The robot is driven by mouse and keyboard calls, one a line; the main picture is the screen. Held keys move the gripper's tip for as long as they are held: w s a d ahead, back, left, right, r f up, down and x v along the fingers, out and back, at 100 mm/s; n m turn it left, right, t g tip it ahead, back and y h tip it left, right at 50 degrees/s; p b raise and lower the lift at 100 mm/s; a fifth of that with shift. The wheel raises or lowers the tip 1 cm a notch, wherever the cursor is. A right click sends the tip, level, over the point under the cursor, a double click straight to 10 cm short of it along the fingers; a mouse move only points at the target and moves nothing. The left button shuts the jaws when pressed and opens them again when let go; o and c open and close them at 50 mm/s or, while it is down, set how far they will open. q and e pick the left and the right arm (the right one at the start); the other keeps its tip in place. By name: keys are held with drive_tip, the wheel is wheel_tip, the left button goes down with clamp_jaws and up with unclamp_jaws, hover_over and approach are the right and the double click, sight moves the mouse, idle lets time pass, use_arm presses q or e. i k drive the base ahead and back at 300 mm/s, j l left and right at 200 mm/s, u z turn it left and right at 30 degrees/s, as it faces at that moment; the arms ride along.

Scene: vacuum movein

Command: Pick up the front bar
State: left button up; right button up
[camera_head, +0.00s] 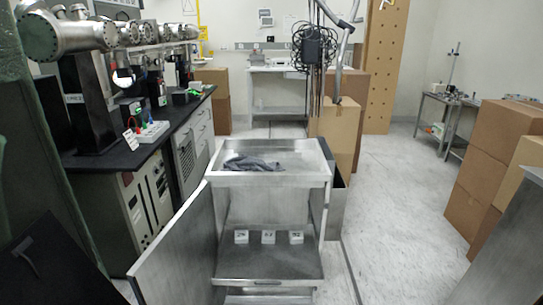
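A steel cart (321,176) stands in the middle of the camera_head view with its door (175,252) swung open to the left. A thin metal bar (268,283) runs along the front edge of its lower shelf; I cannot tell whether this is the front bar. A grey cloth (252,163) lies in the cart's top tray. Neither of my grippers shows in this view.
A black-topped bench (150,145) with vacuum equipment (75,36) lines the left. Cardboard boxes (494,150) are stacked at the right, and another box (338,130) stands behind the cart. The floor (395,220) between the cart and the right boxes is clear.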

sight(256, 154)
drive_tip(key=i+l+u, duration=0.6)
drive_tip(key=l, duration=0.4)
drive_tip(key=i+l+u, duration=0.35)
drive_tip(key=l, duration=0.2)
drive_tip(key=l+u, duration=0.3)
drive_tip(key=l, duration=0.3)
drive_tip(key=i+l+u, duration=0.1)
drive_tip(key=l+u, duration=0.2)
drive_tip(key=l, duration=0.4)
drive_tip(key=l+u, duration=0.3)
drive_tip(key=l, duration=0.35)
